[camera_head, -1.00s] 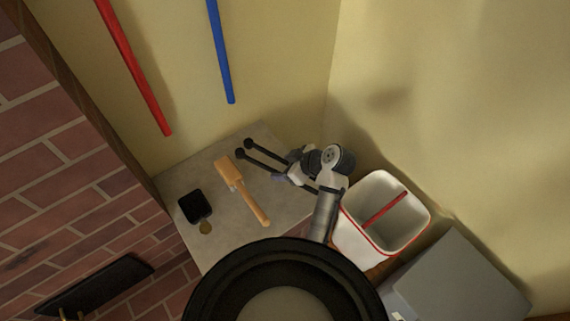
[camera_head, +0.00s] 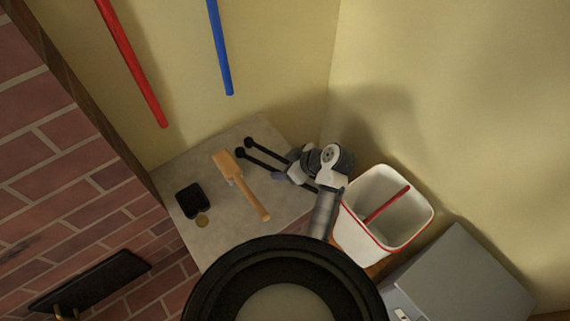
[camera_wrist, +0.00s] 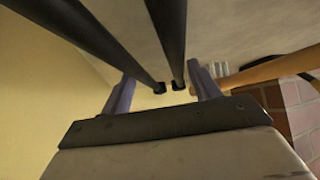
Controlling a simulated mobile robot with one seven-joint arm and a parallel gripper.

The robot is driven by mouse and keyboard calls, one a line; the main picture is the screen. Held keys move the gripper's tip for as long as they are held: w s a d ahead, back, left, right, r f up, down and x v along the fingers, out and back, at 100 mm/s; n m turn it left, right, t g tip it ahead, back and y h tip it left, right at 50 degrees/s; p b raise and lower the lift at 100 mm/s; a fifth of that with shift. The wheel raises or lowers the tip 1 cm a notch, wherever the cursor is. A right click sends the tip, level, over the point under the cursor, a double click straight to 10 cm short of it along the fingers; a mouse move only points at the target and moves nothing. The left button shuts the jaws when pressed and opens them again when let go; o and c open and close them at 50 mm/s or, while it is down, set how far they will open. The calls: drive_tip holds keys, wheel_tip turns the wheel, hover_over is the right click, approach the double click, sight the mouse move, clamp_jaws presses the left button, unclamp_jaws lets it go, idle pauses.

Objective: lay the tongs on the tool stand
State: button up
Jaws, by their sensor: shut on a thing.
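The tongs (camera_head: 262,155) are two thin dark rods with round black ends. My gripper (camera_head: 294,168) is shut on them, and they point up and left over the right part of a grey-topped stand (camera_head: 222,233), which appears to be the tool stand. I cannot tell how high they are above it. In the wrist view the dark rods of the tongs (camera_wrist: 170,40) run between the two fingers of my gripper (camera_wrist: 164,90). The finger contact is hard to make out there.
A wooden brush-like tool (camera_head: 240,184) and a small black object (camera_head: 189,200) lie on the stand's top. A white red-rimmed bin (camera_head: 347,232) and a grey box (camera_head: 465,285) stand to the right. Walls close in the corner behind.

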drive_tip(key=shift+f, duration=0.3)
drive_tip(key=o, duration=1.5)
drive_tip(key=shift+c, duration=0.2)
drive_tip(key=v, duration=1.2)
drive_tip(key=shift+w+r, duration=0.1)
drive_tip(key=shift+r, duration=0.15)
drive_tip(key=shift+s+d+r+p, duration=0.35)
drive_tip(key=shift+d+r+p, duration=0.1)
drive_tip(key=shift+p, duration=0.8)
drive_tip(key=shift+d, duration=0.15)
